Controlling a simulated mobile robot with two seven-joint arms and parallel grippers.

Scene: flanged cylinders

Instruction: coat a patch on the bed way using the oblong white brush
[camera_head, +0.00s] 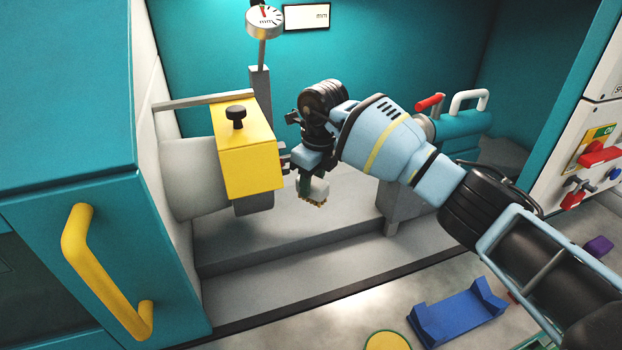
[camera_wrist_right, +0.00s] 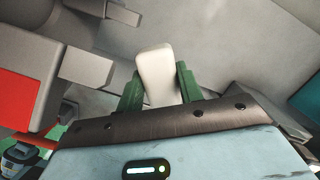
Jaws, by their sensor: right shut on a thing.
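My right gripper (camera_head: 308,178) is shut on the oblong white brush (camera_head: 318,190). The brush hangs down with its tan bristle end (camera_head: 314,203) lowest, over the machine bed. In the right wrist view the white brush (camera_wrist_right: 157,75) sits between the green fingers of my right gripper (camera_wrist_right: 158,88). The grey bed way (camera_head: 290,265) runs across below in stepped levels. The bristles appear above its surface, though I cannot tell the exact gap. No coated patch can be made out on it. My left gripper is not in view.
A yellow block with a black knob (camera_head: 248,165) stands close left of my gripper. A dial gauge (camera_head: 264,22) is behind. A teal tailstock (camera_head: 455,130) is to the right. A yellow-handled door (camera_head: 80,150), blue cradle (camera_head: 458,315) and yellow disc (camera_head: 387,341) are nearer.

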